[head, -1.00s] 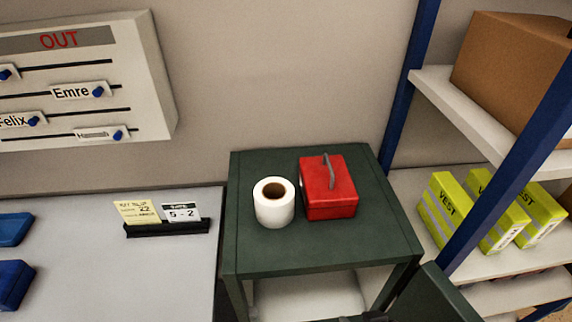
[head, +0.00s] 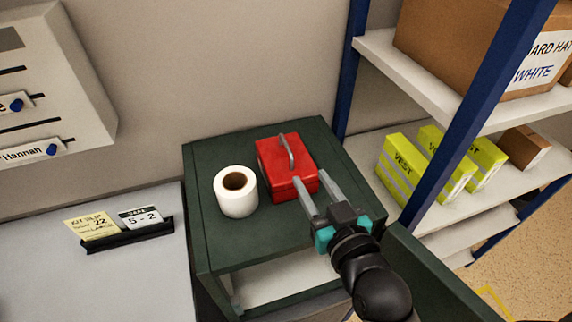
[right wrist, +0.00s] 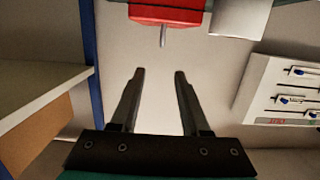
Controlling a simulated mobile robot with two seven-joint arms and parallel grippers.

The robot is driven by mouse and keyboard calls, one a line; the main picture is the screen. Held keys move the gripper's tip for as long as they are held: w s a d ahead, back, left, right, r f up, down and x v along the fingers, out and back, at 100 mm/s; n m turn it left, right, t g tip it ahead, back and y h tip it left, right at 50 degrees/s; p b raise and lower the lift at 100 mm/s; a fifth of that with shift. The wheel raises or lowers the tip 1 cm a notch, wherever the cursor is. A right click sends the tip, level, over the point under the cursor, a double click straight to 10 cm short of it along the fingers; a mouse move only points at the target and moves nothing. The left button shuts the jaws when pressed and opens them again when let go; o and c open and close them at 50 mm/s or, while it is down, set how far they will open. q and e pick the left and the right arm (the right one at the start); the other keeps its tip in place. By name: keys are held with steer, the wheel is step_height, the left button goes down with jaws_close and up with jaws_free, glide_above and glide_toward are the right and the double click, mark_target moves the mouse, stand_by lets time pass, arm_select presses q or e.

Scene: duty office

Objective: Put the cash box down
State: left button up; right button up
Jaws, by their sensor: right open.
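The red cash box (head: 285,163) with a grey handle sits upright on top of the dark green cabinet (head: 230,248). My right gripper (head: 312,190) is open and empty. In the head view its fingers appear over the front right corner of the cash box; I cannot tell whether they touch it. In the right wrist view the cash box (right wrist: 165,12) shows at the top edge, beyond the open fingers (right wrist: 158,75), with nothing between them. My left gripper is not in view.
A white paper roll (head: 236,196) stands just left of the cash box. A blue-posted shelf (head: 385,60) with yellow vest packs (head: 408,165) and a cardboard box (head: 450,40) rises at right. A grey desk (head: 110,275) with a card holder (head: 128,235) is at left.

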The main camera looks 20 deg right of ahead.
glide_toward(286, 142)
steer(key=w, duration=0.4)
steer(key=shift+w+a+p, duration=0.1)
steer(key=shift+w+p, duration=0.2)
steer(key=shift+p, duration=0.1)
steer(key=shift+w+a+f, duration=0.1)
steer(key=shift+w+f, duration=0.2)
steer(key=shift+w, duration=0.55)
steer(key=shift+w+f, duration=0.3)
steer(key=shift+w, duration=0.55)
steer(key=shift+w+a+f, duration=0.1)
steer(key=shift+w+f, duration=0.2)
steer(key=shift+w, duration=0.55)
jaws_close()
steer(key=shift+d+r, duration=0.1)
steer(key=shift+r, duration=0.15)
